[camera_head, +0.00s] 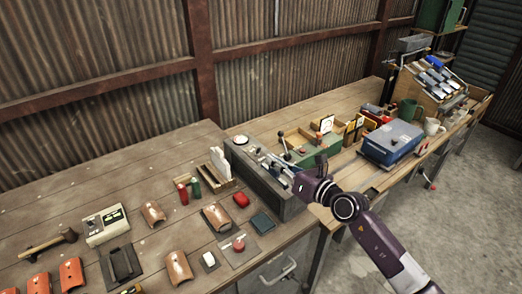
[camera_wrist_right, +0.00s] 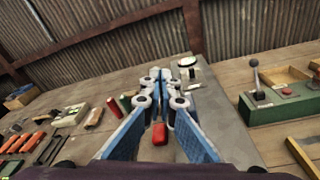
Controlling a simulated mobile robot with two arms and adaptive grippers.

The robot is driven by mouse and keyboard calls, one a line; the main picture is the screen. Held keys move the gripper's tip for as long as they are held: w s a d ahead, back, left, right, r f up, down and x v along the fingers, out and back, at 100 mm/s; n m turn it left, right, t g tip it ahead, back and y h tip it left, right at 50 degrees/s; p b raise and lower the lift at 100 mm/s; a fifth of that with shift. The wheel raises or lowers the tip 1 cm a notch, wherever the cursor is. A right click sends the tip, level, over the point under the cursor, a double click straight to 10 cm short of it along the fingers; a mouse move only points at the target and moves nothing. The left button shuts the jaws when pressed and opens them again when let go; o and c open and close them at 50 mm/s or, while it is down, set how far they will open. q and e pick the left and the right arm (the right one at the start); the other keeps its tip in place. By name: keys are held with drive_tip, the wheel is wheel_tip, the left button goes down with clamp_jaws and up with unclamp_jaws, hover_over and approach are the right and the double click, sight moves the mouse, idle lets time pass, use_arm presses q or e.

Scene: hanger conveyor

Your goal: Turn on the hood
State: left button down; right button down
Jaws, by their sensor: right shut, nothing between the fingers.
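No hood can be made out, and I cannot tell which control belongs to it. A long grey panel box (camera_head: 262,178) stands on the bench, with a pale round dial (camera_head: 240,140) at its far end. My right gripper (camera_head: 277,164) is over this panel, shut and empty; its fingers hide part of the top. In the right wrist view the blue-sided fingers (camera_wrist_right: 165,84) meet above the grey panel (camera_wrist_right: 213,112), with the dial (camera_wrist_right: 187,62) beyond them. I cannot tell whether the fingertips touch it. A green box (camera_head: 310,154) with a lever stands just right. My left gripper is not in view.
Left are a hammer (camera_head: 48,242), a white-and-green device (camera_head: 106,224), curved orange tiles (camera_head: 71,273) and a round red button (camera_head: 239,244). A corrugated wall (camera_head: 100,50) closes the back.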

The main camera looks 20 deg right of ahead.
drive_tip(key=w+d+f+n+g+h, duration=0.1)
drive_tip(key=w+d+f+n, duration=0.1)
drive_tip(key=d, duration=0.1)
drive_tip(key=shift+w+d+f+n+g+h, duration=0.15)
drive_tip(key=shift+w+f+n+g+h, duration=0.15)
drive_tip(key=shift+f+n+g+h, duration=0.1)
drive_tip(key=shift+w+d+f, duration=0.1)
drive_tip(key=shift+d+f, duration=0.05)
drive_tip(key=shift+d, duration=0.25)
drive_tip(key=p, duration=0.2)
approach(259, 152)
drive_tip(key=x, duration=0.4)
drive_tip(key=shift+r, duration=0.25)
drive_tip(key=shift+w+a+f, duration=0.3)
drive_tip(key=shift+w+a, duration=0.2)
drive_tip(key=shift+w, duration=0.15)
drive_tip(key=shift+b, duration=0.3)
